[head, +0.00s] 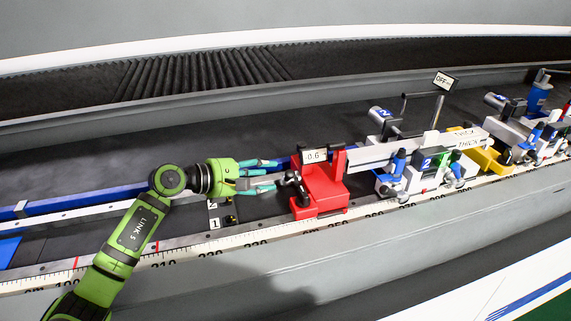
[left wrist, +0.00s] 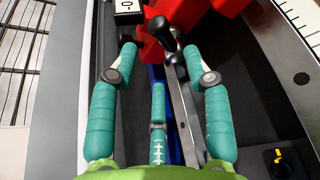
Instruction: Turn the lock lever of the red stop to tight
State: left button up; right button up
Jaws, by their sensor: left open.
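The red stop (head: 318,186) sits on the rail beside the ruler, with a small display reading about -0.6 on top. Its dark lock lever (head: 297,186) with a ball knob is on the stop's left side. In the left wrist view the lever (left wrist: 163,35) stands out from the red body (left wrist: 195,14) at the top of the picture. My left gripper (head: 277,174) is open, its teal fingers pointing at the lever from the left. In the left wrist view the gripper's fingers (left wrist: 167,62) lie on either side of the lever, apart from it. My right gripper is not in view.
A white profile (head: 405,148) marked THICK runs right from the stop. Clamp units with blue handles (head: 398,163) and a yellow block (head: 490,158) stand along it. The ruler (head: 250,231) runs along the front. A dark channel (head: 110,160) lies open behind my left arm.

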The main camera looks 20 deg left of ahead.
aim_at(285, 175)
pick_arm(q)
jog(key=d, duration=0.1)
jog(key=w+d, duration=0.2)
jog(key=shift+d+f, duration=0.3)
jog(key=shift+f, duration=0.1)
jog(key=shift+x, duration=1.1)
jog(key=shift+w+a+f, duration=0.1)
jog(key=shift+w+f, duration=0.05)
jog(key=shift+w, duration=0.15)
grip_shut()
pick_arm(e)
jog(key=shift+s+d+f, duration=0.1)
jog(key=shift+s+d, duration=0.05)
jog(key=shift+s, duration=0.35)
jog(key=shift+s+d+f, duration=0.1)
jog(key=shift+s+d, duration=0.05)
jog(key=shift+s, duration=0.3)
